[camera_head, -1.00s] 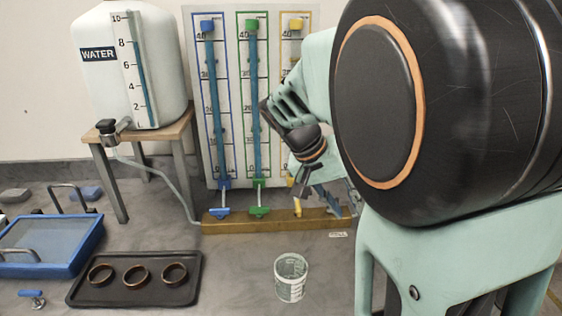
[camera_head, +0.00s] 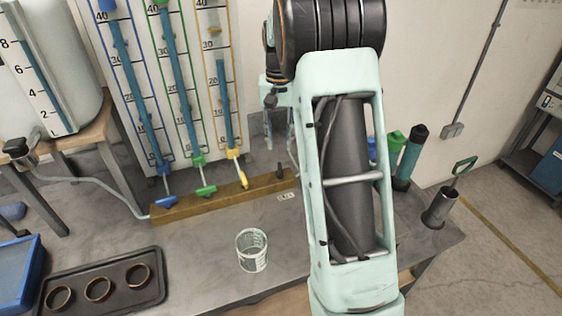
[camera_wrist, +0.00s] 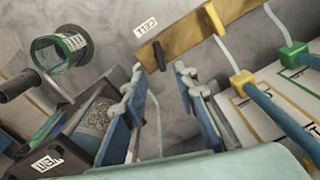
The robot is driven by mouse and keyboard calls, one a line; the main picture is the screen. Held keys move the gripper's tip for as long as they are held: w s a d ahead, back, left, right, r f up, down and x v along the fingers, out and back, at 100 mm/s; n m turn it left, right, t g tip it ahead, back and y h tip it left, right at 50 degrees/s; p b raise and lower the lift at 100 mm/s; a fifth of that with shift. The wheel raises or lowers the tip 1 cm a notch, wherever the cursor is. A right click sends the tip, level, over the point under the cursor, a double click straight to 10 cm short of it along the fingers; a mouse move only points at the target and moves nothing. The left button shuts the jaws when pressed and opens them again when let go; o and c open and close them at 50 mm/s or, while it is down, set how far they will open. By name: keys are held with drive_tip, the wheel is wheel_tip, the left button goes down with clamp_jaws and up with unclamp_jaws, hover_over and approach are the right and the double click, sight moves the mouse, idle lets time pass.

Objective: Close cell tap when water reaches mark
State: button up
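My gripper (camera_wrist: 160,72) is open and empty, its two fingers apart in the wrist view. In the head view my gripper (camera_head: 280,135) hangs beside the right edge of the gauge board. A short black lever (camera_wrist: 158,55) on the wooden block lies near the fingertips; it also shows in the head view (camera_head: 280,171). The yellow-marked tube (camera_head: 223,100) holds blue water to between 20 and 30. Its yellow tap (camera_head: 239,170) has its handle in line with the tube. The blue tap (camera_head: 167,187) and green tap (camera_head: 204,181) have handles crosswise. Those two tubes look filled above 40.
A water tank (camera_head: 45,75) stands at left, its hose running to the wooden block (camera_head: 180,209). A clear cup (camera_head: 251,250) and black tray (camera_head: 150,292) with rings are in front. Bottles (camera_head: 410,155) and a metal holder (camera_head: 438,207) stand right of my arm.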

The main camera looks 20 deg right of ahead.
sight(280, 168)
wheel_tip(280, 168, down, 10)
drive_tip(key=shift+r, duration=0.25)
clamp_jaws()
